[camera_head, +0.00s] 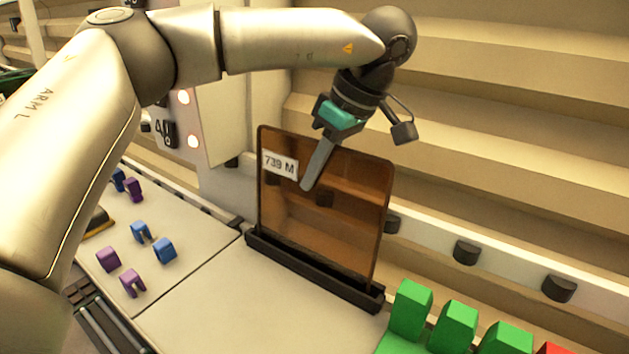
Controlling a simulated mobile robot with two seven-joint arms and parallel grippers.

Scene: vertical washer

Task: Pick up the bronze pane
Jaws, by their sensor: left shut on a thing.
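The bronze pane (350,216) is a see-through brown sheet with a white label reading "739 M". It stands upright, its lower edge at a black slotted holder (310,275). My left gripper (312,180) reaches down from above and is shut on the pane near its upper edge, right of the label. One finger shows in front of the pane; the other is hidden behind it. I cannot tell whether the pane's lower edge is clear of the slot. My right gripper is not in view.
Several small blue and purple pieces (164,250) lie on the light panel at left. Green blocks (410,310) stand at the lower right, close to the holder. Black knobs (467,252) line a rail behind.

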